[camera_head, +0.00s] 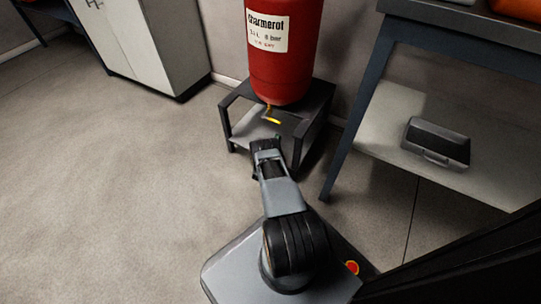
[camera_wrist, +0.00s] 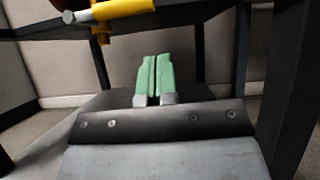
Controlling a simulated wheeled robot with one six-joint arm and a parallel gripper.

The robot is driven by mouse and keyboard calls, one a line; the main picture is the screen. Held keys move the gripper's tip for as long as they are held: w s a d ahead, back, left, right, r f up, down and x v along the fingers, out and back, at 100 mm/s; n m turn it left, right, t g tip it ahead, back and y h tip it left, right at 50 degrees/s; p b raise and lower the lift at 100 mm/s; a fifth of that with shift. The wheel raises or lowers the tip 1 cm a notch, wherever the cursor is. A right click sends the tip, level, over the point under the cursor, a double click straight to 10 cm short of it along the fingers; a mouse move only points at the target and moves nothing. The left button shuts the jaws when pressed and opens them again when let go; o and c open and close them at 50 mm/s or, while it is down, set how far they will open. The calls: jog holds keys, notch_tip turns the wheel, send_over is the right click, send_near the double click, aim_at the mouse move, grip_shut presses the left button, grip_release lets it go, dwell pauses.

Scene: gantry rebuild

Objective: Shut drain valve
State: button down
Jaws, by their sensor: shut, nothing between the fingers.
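The drain valve's yellow handle (camera_head: 272,121) shows under the red tank (camera_head: 285,62) in the head view. In the wrist view, the yellow valve handle (camera_wrist: 122,9) lies across the top left, with a brassy outlet (camera_wrist: 102,36) pointing down below it. A silvery end sits at the handle's left. My gripper (camera_head: 262,140) is in front of the stand, just below the handle in the head view. In the wrist view, its green fingertips (camera_wrist: 153,74) are together and empty, below and right of the valve, not touching it. The valve body is mostly hidden.
A dark stand (camera_head: 238,97) with legs and a lower shelf carries the tank. Its legs flank my gripper. A workbench (camera_head: 355,115) with a grey case (camera_head: 437,142) on its lower shelf is at right. A cabinet (camera_head: 150,45) stands back left. The left floor is clear.

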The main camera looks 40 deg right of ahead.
jog(key=p+v, duration=0.2)
jog(key=v, duration=0.7)
jog(key=shift+w+a, duration=0.1)
